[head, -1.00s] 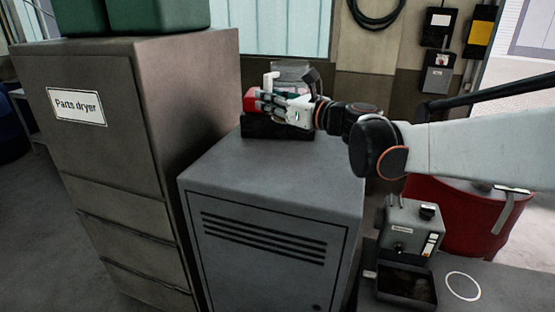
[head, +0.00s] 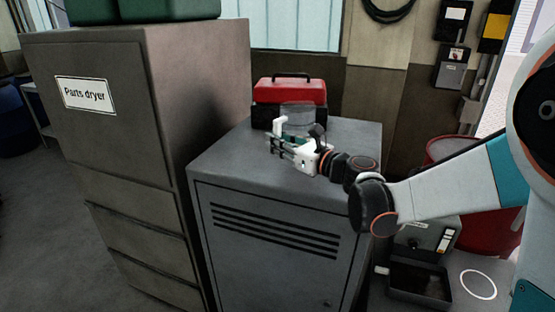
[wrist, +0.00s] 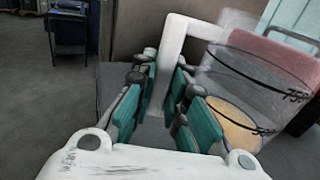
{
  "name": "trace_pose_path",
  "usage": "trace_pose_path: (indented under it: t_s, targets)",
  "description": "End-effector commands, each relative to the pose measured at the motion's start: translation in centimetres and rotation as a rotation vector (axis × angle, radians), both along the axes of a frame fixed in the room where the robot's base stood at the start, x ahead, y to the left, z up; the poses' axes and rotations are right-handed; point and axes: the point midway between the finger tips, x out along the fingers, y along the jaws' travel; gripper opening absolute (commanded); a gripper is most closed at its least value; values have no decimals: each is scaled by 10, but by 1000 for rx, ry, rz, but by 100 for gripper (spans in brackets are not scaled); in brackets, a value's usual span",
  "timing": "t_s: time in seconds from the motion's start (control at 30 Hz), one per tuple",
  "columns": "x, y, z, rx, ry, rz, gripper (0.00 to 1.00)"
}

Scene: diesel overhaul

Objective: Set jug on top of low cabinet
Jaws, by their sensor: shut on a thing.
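The jug (head: 298,116) is clear, with a white handle and dark bands; it also shows in the wrist view (wrist: 256,80), with something orange-yellow at its bottom. My gripper (head: 283,144) is shut on the jug's white handle, which stands between the teal finger pads in the wrist view (wrist: 172,95). The low cabinet (head: 225,158) is grey with a vented door. The jug looks upright, over the cabinet's top; its base is partly hidden by my gripper, and I cannot tell whether it touches.
A red toolbox (head: 290,91) on a dark base stands at the cabinet's back, close behind the jug. The tall parts dryer (head: 110,130) rises at the left. The cabinet top's front left is clear. A small grey machine (head: 428,235) stands low at the right.

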Motion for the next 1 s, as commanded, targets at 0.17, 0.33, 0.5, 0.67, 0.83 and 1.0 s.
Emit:
trace_pose_path:
  t_s: [0.17,0.33,0.5,0.67,0.83,1.0]
  targets:
    - [0,0,-9,1,-1,0,0]
    - [1,0,-30,1,-1,0,0]
    - [0,0,-43,1,-1,0,0]
    - [0,0,-42,1,-1,0,0]
    - [0,0,-46,1,-1,0,0]
    - [0,0,-45,0,0,0,33]
